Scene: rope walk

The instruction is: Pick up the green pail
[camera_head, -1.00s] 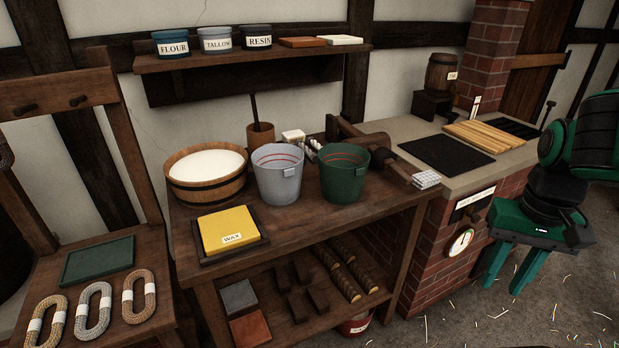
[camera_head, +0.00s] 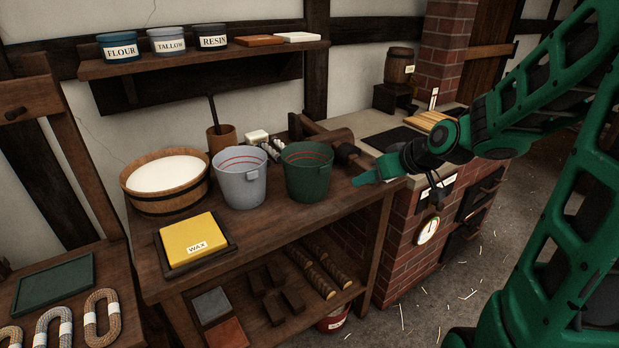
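The green pail (camera_head: 308,174) stands upright on the wooden workbench (camera_head: 205,277), near its right end. It is open at the top, with a red line inside and a small tab on its front right rim. My gripper (camera_head: 402,188) is to the right of the pail, over the bench's right end, apart from it. Its green fingers look spread, one pointing left toward the pail, and nothing shows between them.
A grey pail (camera_head: 241,181) stands close left of the green one. A wooden tub (camera_head: 165,198) of white stuff and a yellow wax block (camera_head: 190,240) are farther left. A mallet-like wooden tool (camera_head: 335,138) lies behind the green pail. A brick hearth (camera_head: 405,245) stands to the right.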

